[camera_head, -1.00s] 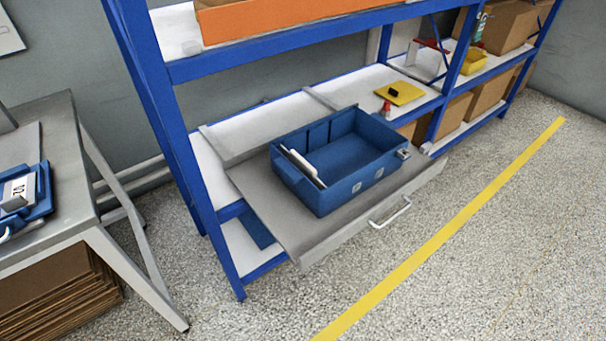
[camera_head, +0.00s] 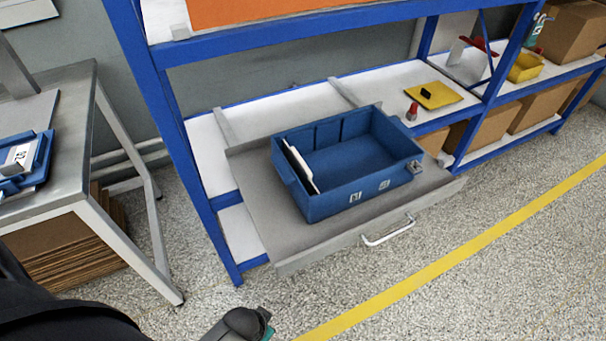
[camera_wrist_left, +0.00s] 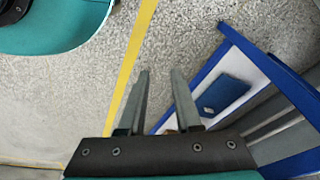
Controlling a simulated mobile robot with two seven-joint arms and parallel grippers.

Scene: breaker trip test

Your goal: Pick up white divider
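The bin sits on a grey pulled-out tray (camera_head: 300,242) with a silver handle. In the left wrist view, my left gripper (camera_wrist_left: 163,72) has its two fingers apart with nothing between them, over the floor beside the blue shelf frame. It is away from the divider. The head view shows dark parts of my arm at the bottom left. My right gripper is not in view.
A blue shelf rack (camera_head: 180,130) surrounds the tray, with an upper beam (camera_head: 330,40) above and behind the bin. A grey table (camera_head: 70,140) stands at left. A yellow pad (camera_head: 434,95) lies on the shelf at right. The floor in front is clear, with a yellow line.

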